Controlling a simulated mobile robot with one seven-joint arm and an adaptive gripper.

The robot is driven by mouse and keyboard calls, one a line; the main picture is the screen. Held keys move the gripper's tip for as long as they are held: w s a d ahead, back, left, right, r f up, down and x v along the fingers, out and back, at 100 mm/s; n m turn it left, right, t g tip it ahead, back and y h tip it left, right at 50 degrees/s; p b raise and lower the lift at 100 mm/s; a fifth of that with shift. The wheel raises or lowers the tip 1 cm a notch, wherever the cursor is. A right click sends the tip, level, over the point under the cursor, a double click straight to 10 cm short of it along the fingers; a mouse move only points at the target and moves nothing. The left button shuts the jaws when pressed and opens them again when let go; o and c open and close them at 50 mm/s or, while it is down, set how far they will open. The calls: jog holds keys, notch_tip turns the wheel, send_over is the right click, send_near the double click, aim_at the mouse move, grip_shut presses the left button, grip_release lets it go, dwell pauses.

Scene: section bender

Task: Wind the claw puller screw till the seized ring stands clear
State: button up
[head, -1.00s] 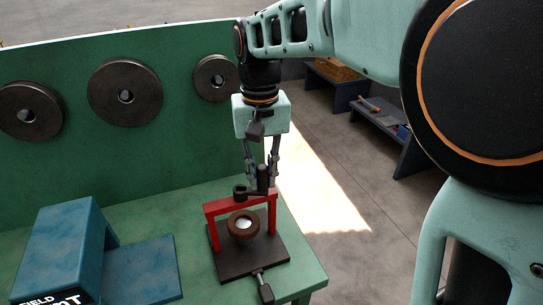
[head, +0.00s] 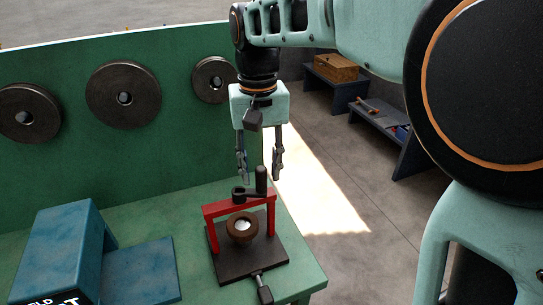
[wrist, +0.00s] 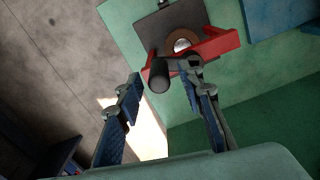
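The claw puller is a red frame (head: 224,209) standing on a dark base plate (head: 232,271) on the green bench. A dark crank with an upright handle (head: 261,180) sits on top of the frame. The brown seized ring (head: 242,228) is under the crossbar, around a bright shaft end; whether it touches its seat I cannot tell. My gripper (head: 261,178) is open and empty above the crank. In the wrist view the open fingers (wrist: 168,88) are apart, with the black handle (wrist: 158,76) showing between them and beyond their tips.
A blue machine block (head: 62,240) stands on the bench at left. Several dark rollers (head: 124,95) hang on the green back panel. A small black lever (head: 262,287) projects from the base plate's front. Low benches with a wooden box (head: 335,68) stand beyond open floor at right.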

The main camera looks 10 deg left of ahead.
notch_tip(320, 180, up, 10)
jog(key=shift+f, duration=0.1)
dwell(0.4)
